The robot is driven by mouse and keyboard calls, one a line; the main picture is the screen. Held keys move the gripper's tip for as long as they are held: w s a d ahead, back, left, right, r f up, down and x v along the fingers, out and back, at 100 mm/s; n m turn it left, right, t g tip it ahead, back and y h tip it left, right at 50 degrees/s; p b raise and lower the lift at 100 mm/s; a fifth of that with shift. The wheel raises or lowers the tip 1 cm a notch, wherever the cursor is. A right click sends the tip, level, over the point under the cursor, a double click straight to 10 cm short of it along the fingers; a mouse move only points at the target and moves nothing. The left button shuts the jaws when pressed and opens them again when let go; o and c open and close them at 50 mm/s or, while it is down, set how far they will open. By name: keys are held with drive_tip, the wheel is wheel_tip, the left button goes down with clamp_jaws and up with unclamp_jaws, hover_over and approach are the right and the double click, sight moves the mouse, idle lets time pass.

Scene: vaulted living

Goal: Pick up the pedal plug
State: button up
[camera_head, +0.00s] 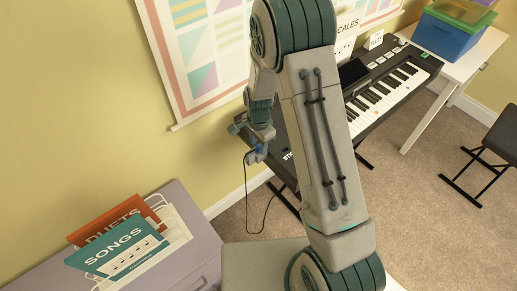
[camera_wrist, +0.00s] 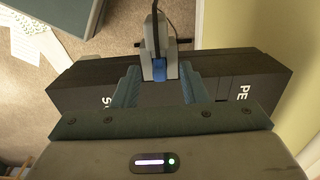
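The pedal plug (camera_wrist: 159,66) is a small blue piece with a black cable, in the upper middle of the wrist view. My gripper (camera_wrist: 160,72) has its grey fingertips close against both sides of the plug. In the head view my gripper (camera_head: 257,146) is left of my forearm. The blue plug (camera_head: 259,148) shows at its tip, in the air beside the end of the keyboard. Its thin black cable (camera_head: 247,200) hangs in a loop below. The plug's front end is hidden.
The black keyboard (camera_head: 385,92) stands behind my arm; its lettered panel (camera_wrist: 265,88) fills the middle of the wrist view. A lilac cabinet (camera_head: 190,215) with songbooks (camera_head: 118,250) is at lower left. A white desk (camera_head: 470,60) and dark stool (camera_head: 500,138) are at right.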

drive_tip(key=shift+c, duration=0.3)
clamp_jaws()
drive_tip(key=shift+r, duration=0.1)
